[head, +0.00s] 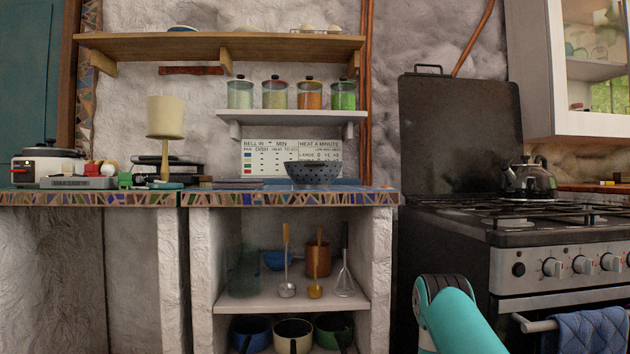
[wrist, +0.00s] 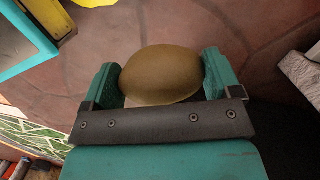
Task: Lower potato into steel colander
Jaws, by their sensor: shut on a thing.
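The potato (wrist: 161,74) is a brown oval in the wrist view. My gripper (wrist: 165,80) is shut on it, with one teal finger at each end. The steel colander (head: 314,172) is a dark, speckled bowl on the mosaic counter in the head view, near the counter's right end. The colander does not show in the wrist view. In the head view only a teal part of my arm shows at the lower right, and the gripper and potato are out of that picture.
The mosaic counter (head: 300,198) holds a lamp (head: 165,130) and a white cooker (head: 40,160) to the left. A shelf with jars (head: 275,93) hangs above the colander. A stove (head: 540,240) with a kettle (head: 530,178) stands to the right. Reddish floor shows in the wrist view.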

